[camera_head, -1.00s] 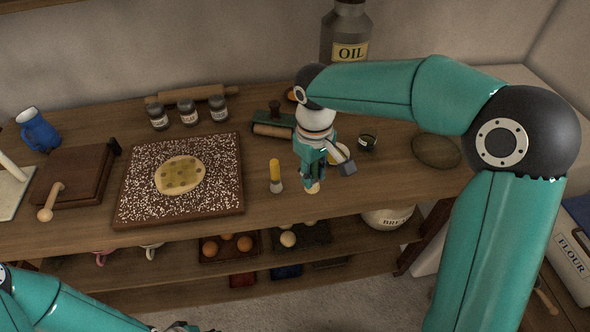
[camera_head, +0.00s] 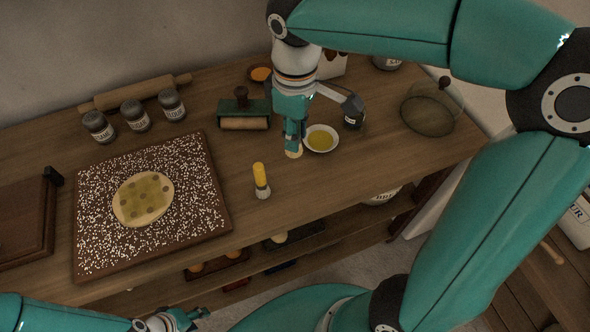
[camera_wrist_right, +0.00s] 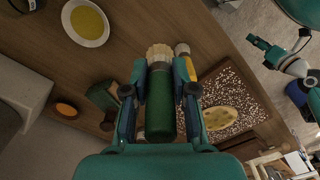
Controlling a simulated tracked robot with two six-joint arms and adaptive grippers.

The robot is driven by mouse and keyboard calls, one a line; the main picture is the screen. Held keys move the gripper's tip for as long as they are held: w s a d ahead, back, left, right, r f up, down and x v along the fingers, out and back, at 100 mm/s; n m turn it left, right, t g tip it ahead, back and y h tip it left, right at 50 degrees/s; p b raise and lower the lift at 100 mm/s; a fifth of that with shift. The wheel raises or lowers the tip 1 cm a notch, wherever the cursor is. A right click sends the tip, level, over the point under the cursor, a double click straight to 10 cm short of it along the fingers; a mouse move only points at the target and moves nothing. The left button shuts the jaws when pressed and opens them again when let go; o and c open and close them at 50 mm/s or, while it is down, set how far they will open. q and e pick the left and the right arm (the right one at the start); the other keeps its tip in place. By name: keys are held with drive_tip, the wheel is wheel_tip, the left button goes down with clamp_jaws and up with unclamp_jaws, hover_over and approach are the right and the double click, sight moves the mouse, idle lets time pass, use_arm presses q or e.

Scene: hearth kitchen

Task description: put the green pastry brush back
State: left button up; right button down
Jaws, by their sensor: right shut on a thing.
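My right gripper (camera_head: 292,128) is shut on the green pastry brush. In the right wrist view the brush's dark green handle (camera_wrist_right: 160,105) lies between the fingers, with its pale bristles (camera_wrist_right: 160,54) beyond them. In the head view the bristles (camera_head: 293,151) point down just left of a small white bowl of yellow oil (camera_head: 320,139); I cannot tell whether they touch the worktop.
A speckled board (camera_head: 90,240) with round dough (camera_head: 143,199) lies at left. A green tool with a wooden roller (camera_head: 243,113) and a glass dome (camera_head: 431,112) flank the gripper. The front worktop strip is clear.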

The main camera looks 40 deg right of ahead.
wheel_tip(320, 180, down, 13)
drive_tip(key=shift+r+b, duration=0.1)
drive_tip(key=shift+b, duration=0.2)
drive_tip(key=c, duration=0.9)
unclamp_jaws()
drive_tip(key=shift+c, duration=0.2)
wheel_tip(320, 180, up, 12)
drive_tip(key=shift+r+p, duration=0.1)
drive_tip(key=shift+p, duration=0.3)
